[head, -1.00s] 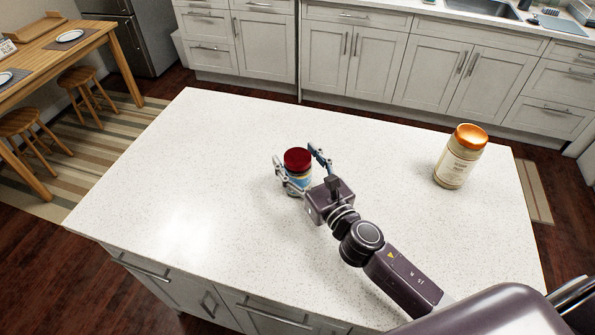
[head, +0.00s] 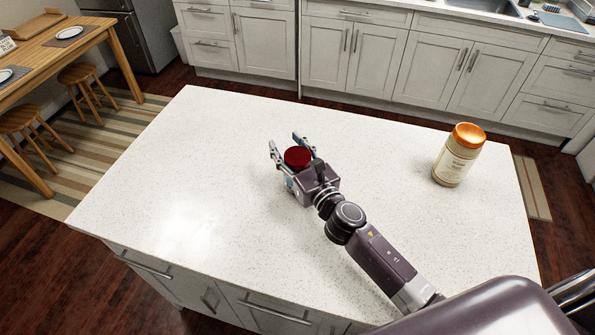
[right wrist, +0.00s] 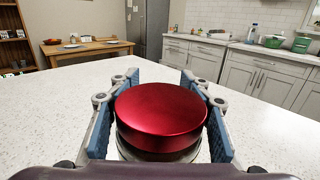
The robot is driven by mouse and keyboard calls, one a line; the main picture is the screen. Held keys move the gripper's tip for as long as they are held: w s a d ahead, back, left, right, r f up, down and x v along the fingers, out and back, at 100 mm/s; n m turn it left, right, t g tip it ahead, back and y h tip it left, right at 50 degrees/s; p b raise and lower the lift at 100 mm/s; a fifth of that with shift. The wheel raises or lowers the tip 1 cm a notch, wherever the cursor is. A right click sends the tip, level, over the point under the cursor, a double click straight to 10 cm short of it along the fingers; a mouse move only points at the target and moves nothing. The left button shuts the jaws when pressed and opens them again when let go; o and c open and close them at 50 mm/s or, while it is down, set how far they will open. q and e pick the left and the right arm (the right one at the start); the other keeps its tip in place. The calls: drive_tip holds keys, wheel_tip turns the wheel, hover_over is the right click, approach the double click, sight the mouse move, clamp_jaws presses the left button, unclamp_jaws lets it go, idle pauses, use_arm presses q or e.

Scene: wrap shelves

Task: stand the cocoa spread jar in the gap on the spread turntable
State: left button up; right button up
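A jar with a dark red lid (head: 297,157) stands upright on the white counter (head: 200,190). Its blue label is mostly hidden by my right gripper (head: 284,145). In the right wrist view the shiny red lid (right wrist: 161,110) sits between the two blue finger pads, close to the palm. Slim strips of counter show beside the jar body, so the right gripper (right wrist: 160,78) looks open around it. I cannot read the label to confirm that it is the cocoa spread. The spread turntable and my left gripper are not in view.
A larger jar with an orange lid and cream label (head: 457,156) stands at the counter's right side. A wooden table (head: 60,50) with stools stands beyond at the left, and white cabinets (head: 430,70) line the back.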

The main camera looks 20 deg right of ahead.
clamp_jaws()
idle(0.4)
drive_tip(key=shift+r, duration=0.15)
drive_tip(key=shift+r, duration=0.1)
